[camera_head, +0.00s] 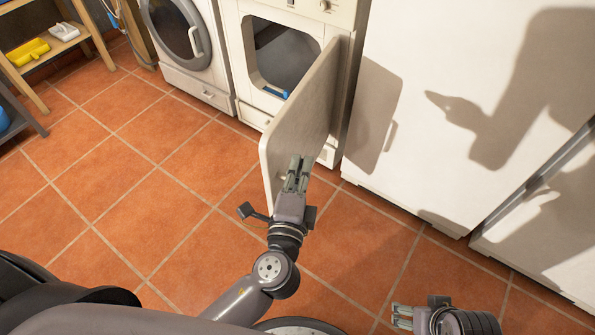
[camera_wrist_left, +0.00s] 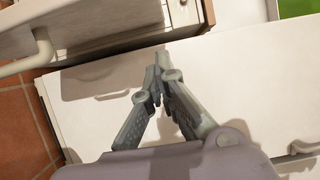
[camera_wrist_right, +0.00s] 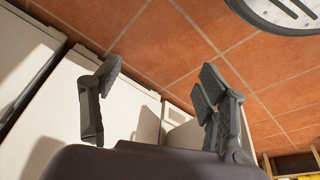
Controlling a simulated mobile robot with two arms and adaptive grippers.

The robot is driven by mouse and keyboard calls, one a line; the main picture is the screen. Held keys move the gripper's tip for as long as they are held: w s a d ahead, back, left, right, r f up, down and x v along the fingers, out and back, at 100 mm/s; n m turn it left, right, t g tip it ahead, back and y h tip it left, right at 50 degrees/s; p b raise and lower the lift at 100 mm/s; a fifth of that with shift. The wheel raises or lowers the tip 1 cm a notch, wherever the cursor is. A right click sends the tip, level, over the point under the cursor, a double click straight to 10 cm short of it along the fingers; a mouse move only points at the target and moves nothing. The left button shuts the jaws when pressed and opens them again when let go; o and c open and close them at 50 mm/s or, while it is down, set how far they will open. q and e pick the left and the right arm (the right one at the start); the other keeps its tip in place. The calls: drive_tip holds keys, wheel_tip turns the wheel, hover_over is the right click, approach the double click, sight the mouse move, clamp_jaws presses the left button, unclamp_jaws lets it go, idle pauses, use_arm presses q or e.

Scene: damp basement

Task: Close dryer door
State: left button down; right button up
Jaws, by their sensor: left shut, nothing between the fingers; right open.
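The dryer (camera_head: 292,55) stands at the top centre of the head view, and its dark drum opening (camera_head: 285,62) shows. Its cream door (camera_head: 300,115) is swung wide open toward me. My left gripper (camera_head: 298,165) is shut and empty. In the head view it overlaps the near, outer side of the door; whether it touches cannot be told. The left wrist view shows its closed fingertips (camera_wrist_left: 158,72). My right gripper (camera_head: 400,316) is low at the right of the head view, away from the door. Its fingers stand apart in the right wrist view (camera_wrist_right: 155,85), with nothing between them.
A front-loading washer (camera_head: 182,45) stands left of the dryer. A tall white cabinet (camera_head: 440,110) stands close on its right. A wooden shelf (camera_head: 75,50) with a yellow item is at the far left. A small blue item (camera_head: 275,92) lies at the drum opening. The tiled floor is clear at left.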

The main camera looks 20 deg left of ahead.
use_arm(q)
drive_tip(key=w+a, duration=0.4)
drive_tip(key=w, duration=0.3)
drive_tip(key=shift+a, duration=0.25)
use_arm(e)
drive_tip(key=shift+x, duration=1.1)
use_arm(q)
drive_tip(key=shift+w, duration=0.1)
use_arm(e)
drive_tip(key=shift+s, duration=0.15)
